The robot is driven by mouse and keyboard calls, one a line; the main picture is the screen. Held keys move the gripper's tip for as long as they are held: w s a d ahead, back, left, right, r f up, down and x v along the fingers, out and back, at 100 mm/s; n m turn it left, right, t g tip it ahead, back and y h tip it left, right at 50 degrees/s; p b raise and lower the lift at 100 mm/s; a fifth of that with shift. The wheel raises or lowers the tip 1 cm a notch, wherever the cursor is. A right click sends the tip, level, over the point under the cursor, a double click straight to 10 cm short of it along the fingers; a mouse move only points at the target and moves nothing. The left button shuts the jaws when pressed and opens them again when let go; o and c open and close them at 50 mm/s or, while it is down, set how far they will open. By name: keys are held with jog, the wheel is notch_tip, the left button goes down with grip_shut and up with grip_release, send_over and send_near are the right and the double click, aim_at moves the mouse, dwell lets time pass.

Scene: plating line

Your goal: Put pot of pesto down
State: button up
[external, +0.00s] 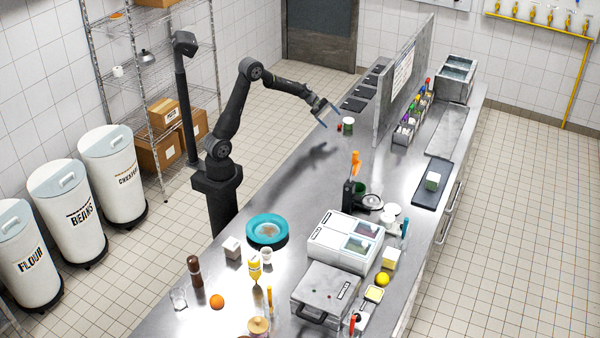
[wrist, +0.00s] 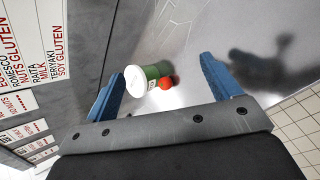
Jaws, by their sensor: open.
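The pot of pesto (wrist: 146,78), a green pot with a white lid, stands on the steel counter. It also shows in the external view (external: 348,125), near the grey partition. A small red round thing (wrist: 167,82) is right beside it, seeming to touch it in the wrist view. My gripper (wrist: 160,85) is open, its blue fingers spread wide on either side of the pot and the red thing. In the external view my gripper (external: 328,115) is just left of the pot, a little above the counter. Nothing is seen held between the fingers.
The grey partition (external: 402,85) with a printed allergen sheet (wrist: 40,60) stands close to the pot. The steel counter (external: 310,165) in front of the pot is bare. A teal plate (external: 267,230) and boxes sit nearer.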

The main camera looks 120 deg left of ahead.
jog(key=s+a+n+t+y, duration=0.35)
jog(key=s+n, duration=0.35)
jog(key=n, duration=0.7)
send_near(348, 120)
jog(key=shift+g+y, duration=0.25)
jog(key=shift+y, duration=0.1)
jog(key=x, duration=0.5)
jog(key=shift+d+f, duration=0.15)
jog(key=shift+f, duration=0.15)
jog(key=shift+r+x, duration=0.15)
jog(key=shift+x, duration=1.3)
jog(key=shift+r+x, duration=0.1)
jog(key=shift+x, duration=1.3)
jog(key=c, duration=1.1)
jog(key=shift+r, duration=0.1)
notch_tip(348, 120, up, 4)
jog(key=shift+r, duration=0.1)
jog(key=w+d+r, duration=0.4)
jog(key=d+r, duration=0.2)
jog(key=d, duration=0.4)
jog(key=shift+w+d+r, duration=0.25)
jog(key=shift+d+r, duration=0.05)
